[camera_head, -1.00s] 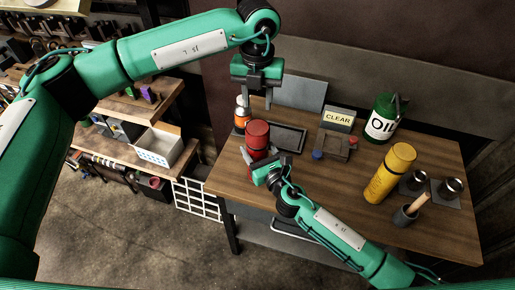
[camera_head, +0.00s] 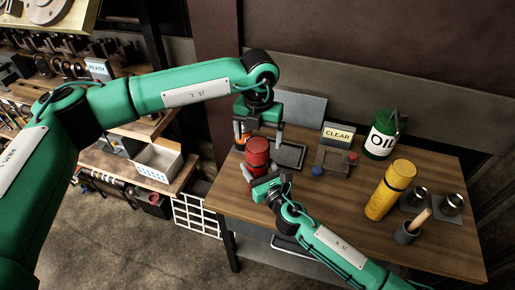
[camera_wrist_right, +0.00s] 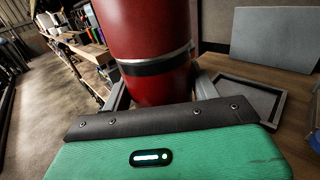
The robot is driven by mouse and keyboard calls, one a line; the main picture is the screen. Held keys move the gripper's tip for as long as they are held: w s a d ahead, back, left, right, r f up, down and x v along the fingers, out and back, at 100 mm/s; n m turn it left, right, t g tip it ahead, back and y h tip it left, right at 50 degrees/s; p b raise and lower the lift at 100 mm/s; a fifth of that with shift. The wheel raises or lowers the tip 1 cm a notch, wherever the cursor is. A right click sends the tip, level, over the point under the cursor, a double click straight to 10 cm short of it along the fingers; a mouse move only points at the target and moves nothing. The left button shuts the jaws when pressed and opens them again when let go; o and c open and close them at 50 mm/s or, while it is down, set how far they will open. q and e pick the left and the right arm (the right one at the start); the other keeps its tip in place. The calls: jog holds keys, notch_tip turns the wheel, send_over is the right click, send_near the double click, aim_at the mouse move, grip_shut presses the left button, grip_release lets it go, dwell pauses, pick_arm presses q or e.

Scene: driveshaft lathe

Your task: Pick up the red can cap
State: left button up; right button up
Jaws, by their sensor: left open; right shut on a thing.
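The red can (camera_head: 257,165) stands upright near the left edge of the wooden table, with its red cap (camera_head: 257,145) on top. My right gripper (camera_head: 257,182) is shut on the red can, low on its body; in the right wrist view the red can (camera_wrist_right: 150,50) fills the space between the fingers, and its top is out of frame. My left gripper (camera_head: 257,134) is open, fingers pointing down, just above and behind the cap in the head view. I cannot tell whether its fingers touch the cap.
An orange-and-white bottle (camera_head: 240,137) is partly hidden behind my left gripper. A dark tray (camera_head: 290,155), a CLEAR sign (camera_head: 338,135), a green OIL can (camera_head: 382,138) and a yellow can (camera_head: 389,190) stand to the right.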

aim_at(257, 144)
pick_arm(q)
notch_tip(257, 144, down, 4)
jog(key=shift+a+f, duration=0.1)
pick_arm(e)
jog(key=shift+s+f, duration=0.15)
jog(key=shift+f, duration=0.25)
pick_arm(q)
jog(key=c, duration=1)
jog(key=shift+c, duration=0.2)
notch_tip(257, 144, up, 10)
jog(key=shift+r, duration=0.1)
pick_arm(e)
jog(key=shift+f, duration=0.1)
jog(key=o, duration=1)
pick_arm(q)
jog(key=shift+w, duration=0.1)
pick_arm(e)
jog(key=o, duration=0.6)
jog(key=shift+o, duration=0.2)
jog(key=shift+r, duration=0.3)
